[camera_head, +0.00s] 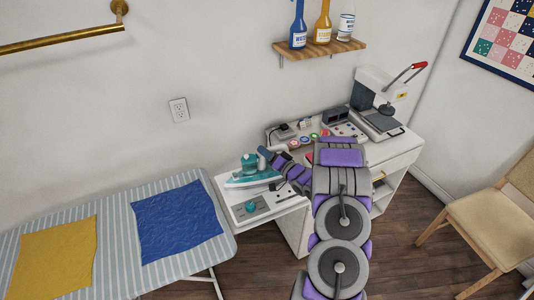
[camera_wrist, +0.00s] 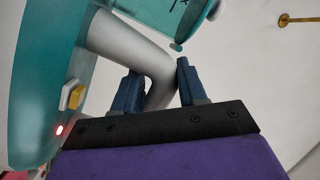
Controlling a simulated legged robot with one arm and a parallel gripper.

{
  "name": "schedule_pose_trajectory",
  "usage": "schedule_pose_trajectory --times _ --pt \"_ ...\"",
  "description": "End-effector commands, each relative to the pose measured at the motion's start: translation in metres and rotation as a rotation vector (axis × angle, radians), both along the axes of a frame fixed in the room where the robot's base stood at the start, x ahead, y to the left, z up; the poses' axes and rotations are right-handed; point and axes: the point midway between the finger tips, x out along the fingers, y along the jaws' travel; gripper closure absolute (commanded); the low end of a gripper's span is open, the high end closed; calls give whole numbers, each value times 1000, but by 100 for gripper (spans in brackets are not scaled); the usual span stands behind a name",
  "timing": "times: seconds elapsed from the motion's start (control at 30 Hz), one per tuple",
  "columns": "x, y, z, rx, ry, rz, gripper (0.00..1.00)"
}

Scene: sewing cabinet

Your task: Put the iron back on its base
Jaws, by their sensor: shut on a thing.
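The iron (camera_head: 243,176) is teal and white and sits at the left end of the cabinet, above or on a white base (camera_head: 232,201). The base has a grey panel with a teal knob. I cannot tell whether the iron touches the base. My gripper (camera_head: 266,158) reaches in from the right at the iron. In the wrist view my gripper (camera_wrist: 158,78) has its two dark blue fingers on either side of the iron's grey handle (camera_wrist: 150,65). The teal body (camera_wrist: 35,75), with a small red light, fills the left. My arm hides part of the base's right side.
A striped ironing board (camera_head: 120,215) with blue and yellow cloths stands left of the base. The white cabinet (camera_head: 385,150) carries small coloured items and a heat press (camera_head: 378,105) at right. A wall shelf (camera_head: 330,48) holds bottles. A chair (camera_head: 490,220) stands at far right.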

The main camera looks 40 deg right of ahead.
Motion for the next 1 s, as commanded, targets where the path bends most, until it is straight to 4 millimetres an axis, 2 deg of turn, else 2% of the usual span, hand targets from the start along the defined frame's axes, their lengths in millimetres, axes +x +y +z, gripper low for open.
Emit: schedule_pose_trajectory --times 0.37,0.4,0.7,1.0 --pt "0 -1 -4 -1 -5 -1 100" --pt "0 -1 -4 -1 -4 -1 56" --pt "1 -1 -5 0 -1 0 29" --pt "-2 -2 -7 1 1 0 29"
